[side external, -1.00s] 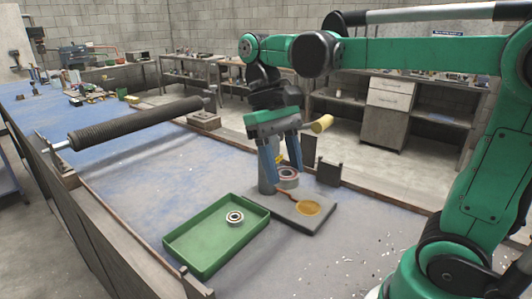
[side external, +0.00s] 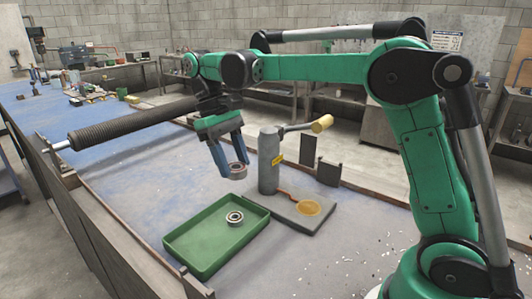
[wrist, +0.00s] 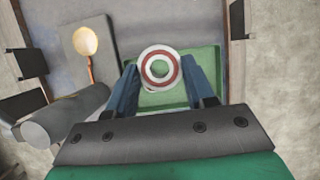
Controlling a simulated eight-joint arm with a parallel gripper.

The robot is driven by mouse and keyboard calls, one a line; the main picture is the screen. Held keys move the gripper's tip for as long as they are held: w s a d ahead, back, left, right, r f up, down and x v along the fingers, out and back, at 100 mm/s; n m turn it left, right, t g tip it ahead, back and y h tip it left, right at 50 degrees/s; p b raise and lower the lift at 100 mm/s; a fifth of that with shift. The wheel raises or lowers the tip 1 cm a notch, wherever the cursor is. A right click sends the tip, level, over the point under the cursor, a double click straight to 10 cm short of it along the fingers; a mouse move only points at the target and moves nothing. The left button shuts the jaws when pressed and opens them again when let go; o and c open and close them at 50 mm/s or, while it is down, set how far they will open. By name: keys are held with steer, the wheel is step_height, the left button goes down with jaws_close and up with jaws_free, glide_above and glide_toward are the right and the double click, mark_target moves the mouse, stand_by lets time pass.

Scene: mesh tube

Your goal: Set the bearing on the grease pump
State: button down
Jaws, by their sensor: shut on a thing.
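My gripper (side external: 230,172) is shut on a bearing (side external: 238,171) and holds it in the air above the far edge of the green tray. In the wrist view the held bearing (wrist: 160,68) is a pale ring with a red band, between the two blue fingers. A second bearing (side external: 235,217) lies in the green tray (side external: 185,238).
A long dark mesh-covered roller (side external: 135,124) spans the bench behind and left of my gripper. Dark brackets (side external: 329,172) stand right of the pump. The blue-grey bench top (side external: 130,190) is clear left of the tray.

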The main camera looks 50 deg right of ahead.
steer(key=s+d+f+n+h, duration=0.15)
steer(key=d+f+n, duration=0.3)
steer(key=d, duration=0.45)
steer(key=n+h, duration=0.1)
steer(key=n, duration=0.2)
glide_above(311, 208)
steer(key=w, duration=0.1)
step_height(311, 208, down, 3)
steer(key=shift+t, duration=0.4)
steer(key=shift+a+f, duration=0.2)
steer(key=shift+f, duration=1.4)
steer(key=shift+a+f, duration=0.2)
steer(key=shift+f, duration=1.35)
steer(key=shift+f, duration=0.8)
steer(key=shift+c, duration=1.1)
jaws_free()
